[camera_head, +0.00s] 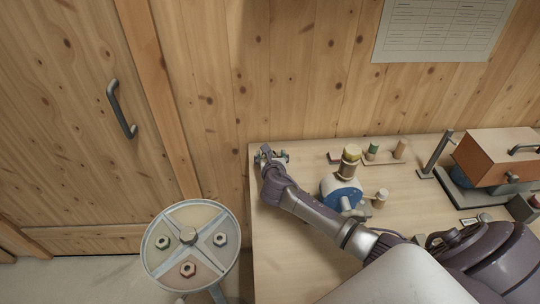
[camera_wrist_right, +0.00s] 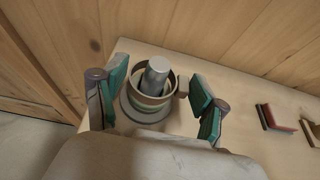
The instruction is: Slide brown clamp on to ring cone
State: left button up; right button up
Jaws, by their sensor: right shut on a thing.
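In the right wrist view, the brown clamp (camera_wrist_right: 147,100) is a tan-brown ring with a small lug on its right side. It surrounds the grey ring cone (camera_wrist_right: 155,76), whose top stands up through the ring. A round grey base shows below; I cannot tell whether the clamp rests on it. My right gripper (camera_wrist_right: 160,97) has its green-padded fingers on either side of the clamp and is shut on it. In the head view, my right gripper (camera_head: 271,156) is at the table's far left corner, and the clamp is too small to make out. My left gripper is not in view.
On the table (camera_head: 285,265) stand a blue device with a yellow-topped cylinder (camera_head: 342,188), small pegs (camera_head: 373,150) and an orange-brown box machine (camera_head: 495,155). A round stand with hex nuts (camera_head: 190,245) is left of the table. The wooden wall is close behind my right gripper.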

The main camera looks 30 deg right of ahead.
jog(key=o, duration=1)
jog(key=shift+d, duration=0.1)
jog(key=shift+s, duration=0.1)
jog(key=v, duration=1.2)
jog(key=shift+r, duration=0.1)
